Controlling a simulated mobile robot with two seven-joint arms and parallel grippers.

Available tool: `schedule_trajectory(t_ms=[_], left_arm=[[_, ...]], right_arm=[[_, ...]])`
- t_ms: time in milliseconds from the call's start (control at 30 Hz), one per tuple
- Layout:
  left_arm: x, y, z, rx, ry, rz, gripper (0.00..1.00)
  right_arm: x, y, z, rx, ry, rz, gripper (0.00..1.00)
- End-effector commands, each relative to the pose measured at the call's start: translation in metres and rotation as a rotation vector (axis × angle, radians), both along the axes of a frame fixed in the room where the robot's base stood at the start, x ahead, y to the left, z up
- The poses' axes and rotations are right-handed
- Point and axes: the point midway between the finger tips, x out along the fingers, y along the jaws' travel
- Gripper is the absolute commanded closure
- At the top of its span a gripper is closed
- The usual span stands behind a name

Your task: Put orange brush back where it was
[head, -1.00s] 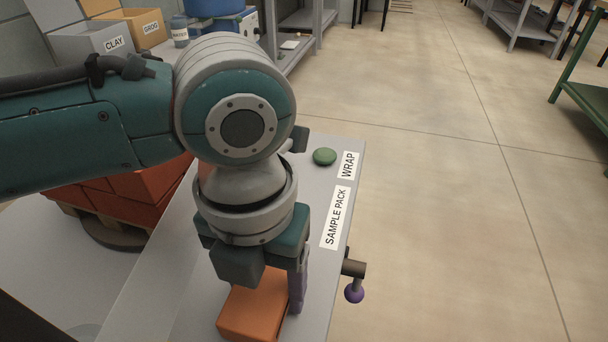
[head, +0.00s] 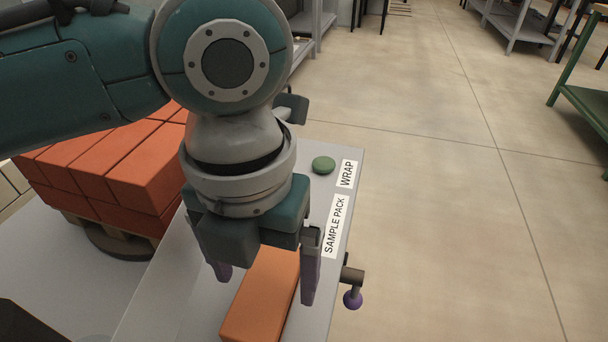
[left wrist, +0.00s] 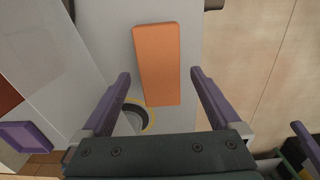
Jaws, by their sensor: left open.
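No brush shape shows. A plain orange block (head: 262,300) lies flat on the grey bench, and it also shows in the left wrist view (left wrist: 157,60). My left gripper (head: 266,288) points down over the block in the head view. Its two purple fingers are spread wide with nothing between their tips. In the left wrist view the gripper (left wrist: 160,76) has one finger on each side of the block, apart from it. A purple bar at the lower right of that view looks like part of my right gripper (left wrist: 306,138); its jaws cannot be made out.
The bench carries SAMPLE PACK (head: 336,224) and WRAP (head: 346,174) labels and a green round thing (head: 323,165). A clamp with a purple knob (head: 352,299) sticks out at its edge. Stacked orange bricks (head: 115,175) stand on a pallet at left. Open floor lies right.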

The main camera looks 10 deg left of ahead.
Motion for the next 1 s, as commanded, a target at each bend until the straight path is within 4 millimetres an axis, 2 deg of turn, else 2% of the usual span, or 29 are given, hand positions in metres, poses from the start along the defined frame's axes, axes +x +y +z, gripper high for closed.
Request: schedule_trajectory(t_ms=[33, 100, 333, 500, 900, 1000], left_arm=[[0.001, 0.0, 0.017, -0.001, -0.003, -0.003, 0.03], [0.001, 0.0, 0.033, -0.001, -0.003, -0.001, 0.03], [0.0, 0.0, 0.068, -0.001, -0.001, -0.001, 0.03], [0.0, 0.0, 0.075, 0.0, 0.001, 0.0, 0.03], [0.0, 0.0, 0.075, 0.0, 0.001, 0.0, 0.03], [-0.004, -0.005, 0.078, -0.018, 0.001, 0.035, 0.03]], right_arm=[[0.0, 0.0, 0.008, 0.0, 0.0, 0.0, 0.03], [0.0, 0.0, 0.011, 0.0, 0.0, 0.0, 0.03], [0.0, 0.0, 0.019, 0.0, 0.0, 0.0, 0.03], [0.0, 0.0, 0.02, 0.0, 0.0, 0.0, 0.03], [0.0, -0.001, 0.019, -0.005, 0.0, 0.004, 0.03], [0.0, -0.001, 0.025, -0.005, 0.0, 0.004, 0.03]])
